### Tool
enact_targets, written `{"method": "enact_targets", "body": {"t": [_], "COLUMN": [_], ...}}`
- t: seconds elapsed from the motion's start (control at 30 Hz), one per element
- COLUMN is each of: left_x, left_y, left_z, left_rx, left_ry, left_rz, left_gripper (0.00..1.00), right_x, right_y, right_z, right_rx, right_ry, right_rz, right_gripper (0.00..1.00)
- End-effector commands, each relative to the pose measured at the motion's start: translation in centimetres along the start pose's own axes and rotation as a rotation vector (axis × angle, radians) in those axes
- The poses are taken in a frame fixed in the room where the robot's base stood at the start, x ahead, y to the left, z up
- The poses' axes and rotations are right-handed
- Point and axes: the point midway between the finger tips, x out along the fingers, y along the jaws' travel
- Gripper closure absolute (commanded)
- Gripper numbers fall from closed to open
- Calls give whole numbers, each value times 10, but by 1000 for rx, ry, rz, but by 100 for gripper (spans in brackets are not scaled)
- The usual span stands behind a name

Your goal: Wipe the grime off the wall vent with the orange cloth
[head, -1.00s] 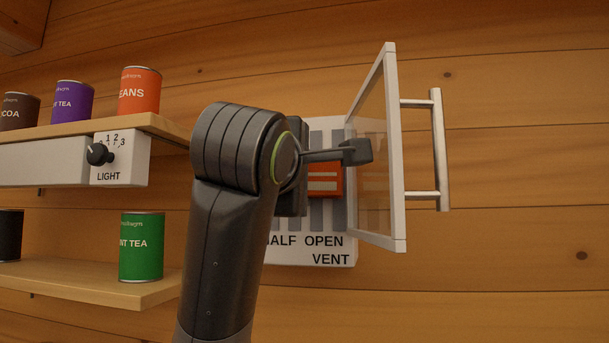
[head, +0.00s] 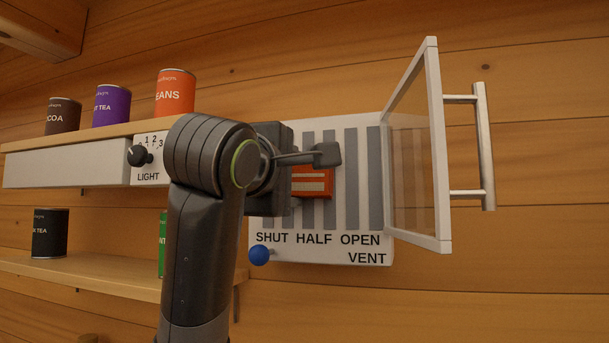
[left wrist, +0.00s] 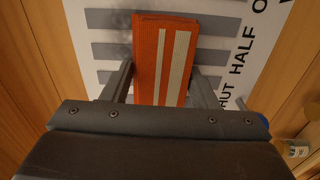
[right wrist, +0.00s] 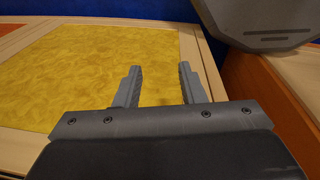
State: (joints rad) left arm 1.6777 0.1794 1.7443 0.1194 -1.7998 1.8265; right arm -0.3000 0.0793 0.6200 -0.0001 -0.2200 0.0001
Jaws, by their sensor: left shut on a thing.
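The vent (head: 349,222) is a white wall plate with grey upright slots and the words SHUT, HALF, OPEN and VENT. A blue knob (head: 259,255) sits under SHUT. My left gripper (head: 314,168) is shut on the orange cloth (head: 313,182), a block with pale stripes. The cloth is over the slots above HALF; contact is hard to judge. In the left wrist view the cloth (left wrist: 165,60) sits between the fingers, against the slots. My arm hides the vent's left part. My right gripper (right wrist: 160,88) is open and empty.
A glass-paned cover (head: 437,150) with a metal handle (head: 485,145) stands swung open at the vent's right. Shelves with tins (head: 175,92) and a LIGHT dial (head: 140,156) are to the left. Below the right gripper is a yellow panel (right wrist: 90,75) framed in wood.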

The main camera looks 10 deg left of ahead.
Motion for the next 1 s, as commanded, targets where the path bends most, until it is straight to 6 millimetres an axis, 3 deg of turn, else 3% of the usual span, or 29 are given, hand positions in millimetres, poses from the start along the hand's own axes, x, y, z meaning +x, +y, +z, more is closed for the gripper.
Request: {"method": "enact_targets", "body": {"t": [0.2, 0.63, 1.0], "left_x": [2, 1, 2], "left_y": [-1, 19, 18], "left_z": [-17, -18, 5], "left_rx": [-1, -1, 0], "left_ry": [5, 2, -3], "left_rz": [-1, 0, 0], "left_gripper": [65, 65, 65], "right_x": [-1, -14, -7], "right_y": [1, 2, 2], "right_z": [0, -2, -1], "right_rx": [-1, -1, -1], "right_ry": [0, 0, 0], "right_rz": [2, 2, 1], "right_gripper": [64, 64, 64]}}
